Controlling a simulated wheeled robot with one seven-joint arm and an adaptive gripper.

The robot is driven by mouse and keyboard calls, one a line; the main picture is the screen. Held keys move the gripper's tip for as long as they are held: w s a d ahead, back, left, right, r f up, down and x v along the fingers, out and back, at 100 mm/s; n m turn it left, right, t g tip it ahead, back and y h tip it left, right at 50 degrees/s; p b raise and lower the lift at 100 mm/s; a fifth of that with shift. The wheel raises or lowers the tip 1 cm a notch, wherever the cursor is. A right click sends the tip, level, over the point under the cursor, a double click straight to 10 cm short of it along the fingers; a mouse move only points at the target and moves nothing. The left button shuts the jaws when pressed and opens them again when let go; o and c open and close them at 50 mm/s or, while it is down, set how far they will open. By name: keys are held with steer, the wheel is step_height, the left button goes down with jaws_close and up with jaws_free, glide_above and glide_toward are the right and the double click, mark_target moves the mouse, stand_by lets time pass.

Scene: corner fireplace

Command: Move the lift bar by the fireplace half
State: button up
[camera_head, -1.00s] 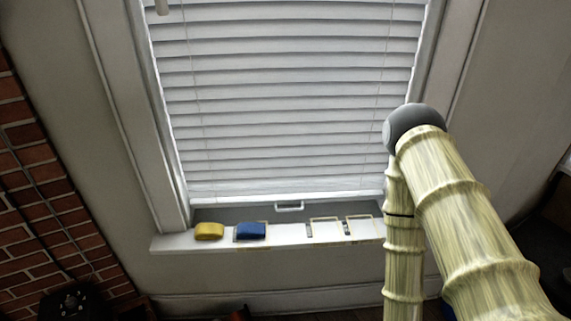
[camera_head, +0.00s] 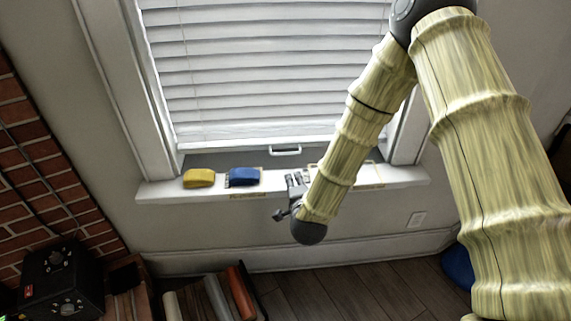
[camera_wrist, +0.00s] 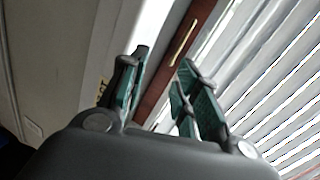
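A white loop-shaped handle, seemingly the lift bar (camera_head: 285,150), is fixed low on the window, just above the sill. In the wrist view a pale narrow bar (camera_wrist: 184,43) lies along a reddish-brown strip beyond the fingers; I cannot tell if it is the same handle. My gripper (camera_head: 296,182) is at the front of the sill, below and slightly right of the handle and apart from it. In the wrist view my gripper (camera_wrist: 160,92) has its two green-padded fingers apart with nothing between them. The arm partly hides the gripper in the head view.
A yellow block (camera_head: 199,178) and a blue block (camera_head: 244,177) stand on the white sill (camera_head: 158,191), left of my gripper. Closed blinds (camera_head: 260,70) fill the window. A brick wall (camera_head: 30,180) and black box (camera_head: 62,283) are at left. Books stand below.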

mark_target(286, 154)
steer(key=w+a, duration=0.1)
steer(key=w, duration=0.3)
steer(key=w+r+m+t, duration=0.1)
steer(key=w, duration=0.4)
steer(key=w+a+m, duration=0.1)
steer(key=w, duration=0.3)
steer(key=shift+w+a+r+p, duration=0.15)
steer(key=shift+a+r+p, duration=0.05)
steer(key=shift+a+p, duration=0.1)
jaws_close()
